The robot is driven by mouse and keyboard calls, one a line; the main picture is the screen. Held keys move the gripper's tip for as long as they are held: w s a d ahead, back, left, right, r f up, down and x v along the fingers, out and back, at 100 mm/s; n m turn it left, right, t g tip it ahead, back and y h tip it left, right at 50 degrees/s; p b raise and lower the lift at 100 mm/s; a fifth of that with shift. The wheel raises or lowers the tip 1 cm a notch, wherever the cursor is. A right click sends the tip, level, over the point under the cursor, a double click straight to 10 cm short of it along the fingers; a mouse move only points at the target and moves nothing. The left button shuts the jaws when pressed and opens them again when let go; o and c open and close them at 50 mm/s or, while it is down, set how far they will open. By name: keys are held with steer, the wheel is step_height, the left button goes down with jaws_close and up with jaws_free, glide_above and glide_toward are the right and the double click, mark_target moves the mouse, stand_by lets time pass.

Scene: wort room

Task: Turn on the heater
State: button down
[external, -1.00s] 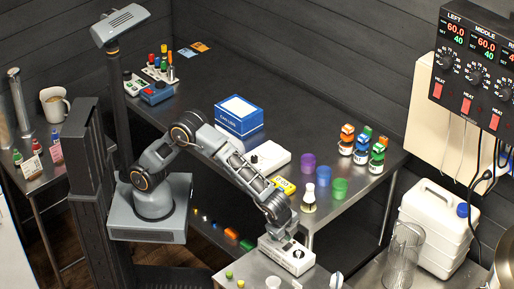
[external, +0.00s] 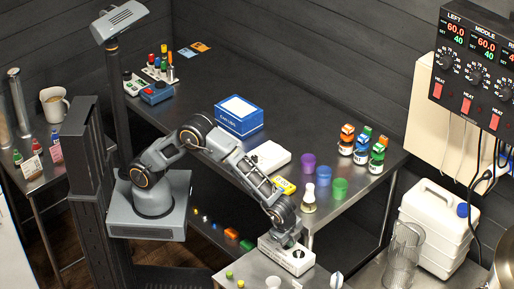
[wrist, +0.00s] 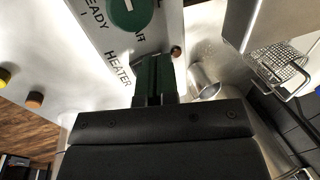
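The heater (external: 270,252) is a white box with a round dial on its top, on the near metal table in the external view. In the wrist view its pale panel (wrist: 98,42) carries the lettering "HEATER", and a round green knob (wrist: 130,12) with a white mark is at the top edge. A small reddish-brown button or lamp (wrist: 176,52) is at the panel's edge. My gripper (wrist: 154,62) is over the panel, below the green knob in the picture, its dark fingers close together with nothing visible between them. In the external view my gripper (external: 287,240) hides part of the box.
A metal cup (wrist: 203,80) and a mesh basket (wrist: 278,65) are right of my fingers in the wrist view. Small yellow and orange pieces (wrist: 35,99) are at left. A glass cylinder (external: 402,255) and white canister (external: 438,225) stand right of the heater.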

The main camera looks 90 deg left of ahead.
steer(key=shift+s+d+f, duration=0.15)
steer(key=shift+s+f, duration=0.05)
steer(key=shift+s+d, duration=0.45)
steer(key=shift+d, duration=0.05)
steer(key=shift+r, duration=0.1)
steer(key=shift+d+r, duration=0.1)
steer(key=shift+r, duration=0.35)
steer(key=p+v, duration=0.1)
steer(key=v, duration=1.2)
steer(key=shift+s+d, duration=0.3)
steer(key=shift+s, duration=0.1)
steer(key=shift+d, duration=0.1)
